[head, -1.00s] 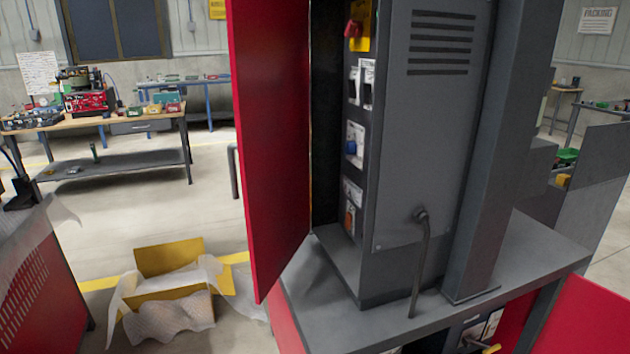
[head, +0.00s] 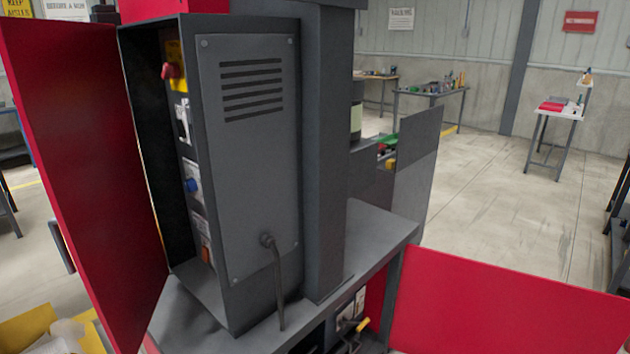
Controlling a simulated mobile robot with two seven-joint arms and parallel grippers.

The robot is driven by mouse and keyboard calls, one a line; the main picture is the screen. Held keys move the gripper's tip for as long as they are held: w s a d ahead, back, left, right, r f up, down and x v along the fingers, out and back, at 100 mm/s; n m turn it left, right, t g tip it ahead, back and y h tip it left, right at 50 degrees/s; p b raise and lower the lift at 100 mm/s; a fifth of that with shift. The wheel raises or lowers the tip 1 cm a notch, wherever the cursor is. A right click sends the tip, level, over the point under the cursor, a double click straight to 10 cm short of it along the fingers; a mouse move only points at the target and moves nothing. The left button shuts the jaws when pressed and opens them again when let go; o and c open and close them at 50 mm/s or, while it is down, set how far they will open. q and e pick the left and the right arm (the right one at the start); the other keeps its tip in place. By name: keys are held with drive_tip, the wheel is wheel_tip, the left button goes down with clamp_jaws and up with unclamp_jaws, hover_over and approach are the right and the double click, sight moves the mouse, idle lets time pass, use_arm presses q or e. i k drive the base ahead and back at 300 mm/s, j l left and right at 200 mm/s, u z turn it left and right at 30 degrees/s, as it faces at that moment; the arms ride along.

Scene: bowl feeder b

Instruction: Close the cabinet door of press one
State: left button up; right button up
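The press's dark grey cabinet (head: 248,185) stands in the left half of the head view, with a vented side panel and a black cable. A tall red door (head: 85,190) on its left side stands wide open. Inside the opening I see a red knob on a yellow plate (head: 174,68), a blue knob (head: 191,186) and white labels. A second red door or panel (head: 505,305) sticks out to the right, low down, beside an open lower compartment (head: 350,312). I cannot tell which door is meant by the task. Neither of my grippers is in view.
A grey ledge (head: 370,240) runs under the cabinet. A grey panel (head: 418,160) stands behind it. A small table (head: 552,115) is at the back right, with free floor (head: 500,200) before it. A yellow box (head: 30,328) lies at the lower left.

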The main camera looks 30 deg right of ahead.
sight(446, 303)
drive_tip(key=i+l+u, duration=0.15)
drive_tip(key=l, duration=1.6)
drive_tip(key=k+l+u, duration=0.1)
drive_tip(key=l, duration=0.35)
drive_tip(key=k+l+u, duration=0.1)
drive_tip(key=l, duration=0.35)
drive_tip(key=k+l+u, duration=0.4)
drive_tip(key=k+l, duration=0.35)
drive_tip(key=l, duration=0.45)
drive_tip(key=k+l+u, duration=0.4)
drive_tip(key=k+l, duration=0.5)
drive_tip(key=k+l+u, duration=0.15)
drive_tip(key=l, duration=0.25)
drive_tip(key=k+l+u, duration=0.15)
drive_tip(key=k+l, duration=0.3)
drive_tip(key=l, duration=0.2)
drive_tip(key=k+l+u, duration=0.1)
drive_tip(key=l, duration=0.2)
drive_tip(key=k+l, duration=0.15)
drive_tip(key=l, duration=0.15)
drive_tip(key=i+u, duration=0.05)
